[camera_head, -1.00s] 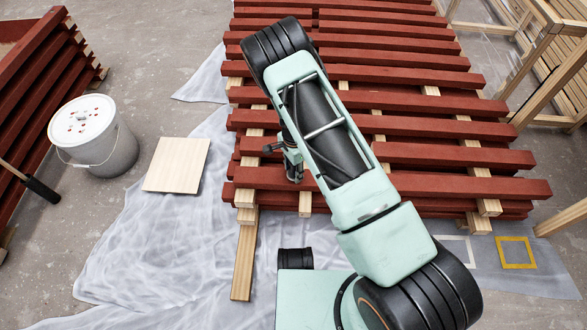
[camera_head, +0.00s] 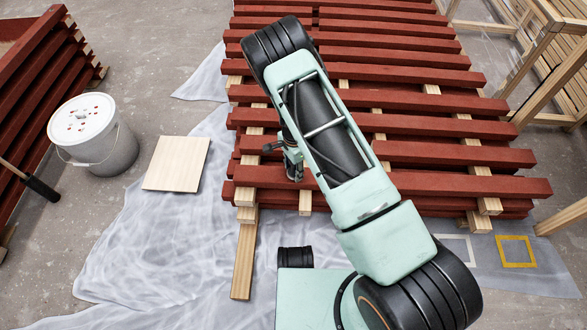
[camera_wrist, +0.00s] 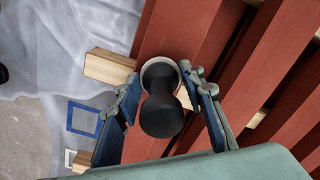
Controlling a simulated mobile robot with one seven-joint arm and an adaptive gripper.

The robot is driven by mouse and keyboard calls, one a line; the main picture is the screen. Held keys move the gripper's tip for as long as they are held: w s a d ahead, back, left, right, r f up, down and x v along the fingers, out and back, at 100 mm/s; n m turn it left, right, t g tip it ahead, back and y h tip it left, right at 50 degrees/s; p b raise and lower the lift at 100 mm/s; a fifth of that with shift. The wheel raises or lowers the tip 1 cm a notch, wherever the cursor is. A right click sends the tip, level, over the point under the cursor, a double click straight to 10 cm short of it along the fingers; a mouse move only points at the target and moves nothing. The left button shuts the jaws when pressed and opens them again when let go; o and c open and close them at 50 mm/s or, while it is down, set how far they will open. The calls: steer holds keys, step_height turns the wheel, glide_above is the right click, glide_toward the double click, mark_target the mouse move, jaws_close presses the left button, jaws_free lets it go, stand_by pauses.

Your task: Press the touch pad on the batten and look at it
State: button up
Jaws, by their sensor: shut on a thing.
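The touch pad (camera_wrist: 161,117) shows in the wrist view as a black bulbous handle with a pale round rim at its far end. My gripper (camera_wrist: 160,100) has one finger on each side of it and is shut on it. The pad's rim lies against or just over a red batten (camera_wrist: 180,35); I cannot tell whether it touches. The pad's underside is hidden. In the head view my gripper (camera_head: 293,170) is over the near left end of the red battens (camera_head: 400,186), partly hidden by my arm. The pad cannot be made out there.
A white lidded bucket (camera_head: 100,150) and a pale square board (camera_head: 177,164) stand and lie to the left. Plastic sheeting (camera_head: 150,245) covers the floor. A yellow square outline (camera_head: 517,252) is at right. Wooden frames (camera_head: 545,70) stand at the back right.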

steer(key=shift+f+b, duration=0.35)
steer(key=shift+f, duration=0.05)
stand_by(1.3)
steer(key=shift+r, duration=0.15)
steer(key=shift+r+p, duration=2.35)
steer(key=shift+r, duration=1.05)
steer(key=shift+w+r, duration=0.1)
steer(key=shift+r, duration=0.05)
steer(key=w+d+r+n, duration=0.1)
steer(key=d+r+n, duration=0.2)
steer(key=r, duration=0.8)
steer(key=w+d+r+n, duration=0.1)
steer(key=d+r+n, duration=0.15)
steer(key=r, duration=0.75)
steer(key=s+d+r+n, duration=0.3)
steer(key=d+r, duration=0.2)
steer(key=r, duration=0.4)
steer(key=s+d+r+n, duration=0.3)
steer(key=d+r, duration=0.1)
steer(key=r, duration=0.4)
step_height(320, 180, up, 24)
steer(key=s+p, duration=0.2)
steer(key=p, duration=3.2)
steer(key=shift+d, duration=0.15)
